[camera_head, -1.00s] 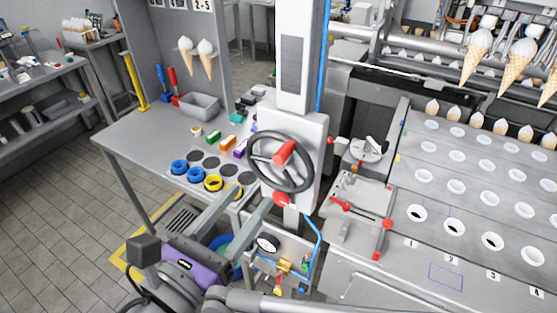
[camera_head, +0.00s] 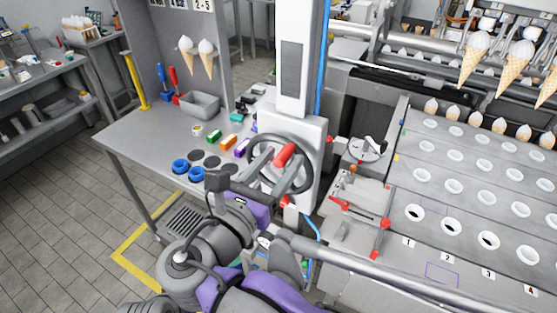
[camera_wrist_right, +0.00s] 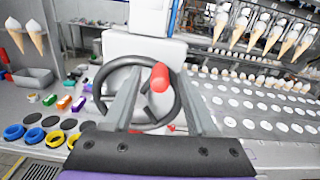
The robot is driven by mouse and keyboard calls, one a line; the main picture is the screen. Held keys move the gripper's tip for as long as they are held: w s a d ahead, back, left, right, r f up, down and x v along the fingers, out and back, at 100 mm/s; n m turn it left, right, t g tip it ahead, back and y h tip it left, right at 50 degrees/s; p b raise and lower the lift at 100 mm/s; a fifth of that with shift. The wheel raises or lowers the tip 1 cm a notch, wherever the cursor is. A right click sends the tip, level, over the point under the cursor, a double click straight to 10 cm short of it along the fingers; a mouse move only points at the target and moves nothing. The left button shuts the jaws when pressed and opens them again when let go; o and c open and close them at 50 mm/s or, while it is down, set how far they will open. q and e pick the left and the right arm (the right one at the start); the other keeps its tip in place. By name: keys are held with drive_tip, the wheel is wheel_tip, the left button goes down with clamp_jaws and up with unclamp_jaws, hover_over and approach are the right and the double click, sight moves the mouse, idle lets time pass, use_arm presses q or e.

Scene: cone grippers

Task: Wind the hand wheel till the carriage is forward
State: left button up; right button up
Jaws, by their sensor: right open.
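The hand wheel (camera_head: 254,151) is a dark ring on the front of a white column, with a red handle (camera_head: 284,154) sticking out from it. My right gripper (camera_head: 284,158) is open in front of the wheel, its two grey fingers on either side of the red handle. In the right wrist view the handle (camera_wrist_right: 159,77) shows between the open fingers, with a gap to each; the wheel (camera_wrist_right: 100,88) is behind them. I cannot tell for certain which part is the carriage. My left gripper is not in view.
A row of cones (camera_head: 521,57) hangs at the upper right above a plate with holes (camera_head: 450,202). Left of the wheel is a table (camera_head: 140,135) with a grey bin (camera_head: 199,104), coloured blocks and blue rings (camera_head: 195,173). A small red-handled clamp (camera_head: 380,238) sits right of the column.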

drive_tip(key=shift+c, duration=0.2)
clamp_jaws()
idle(1.1)
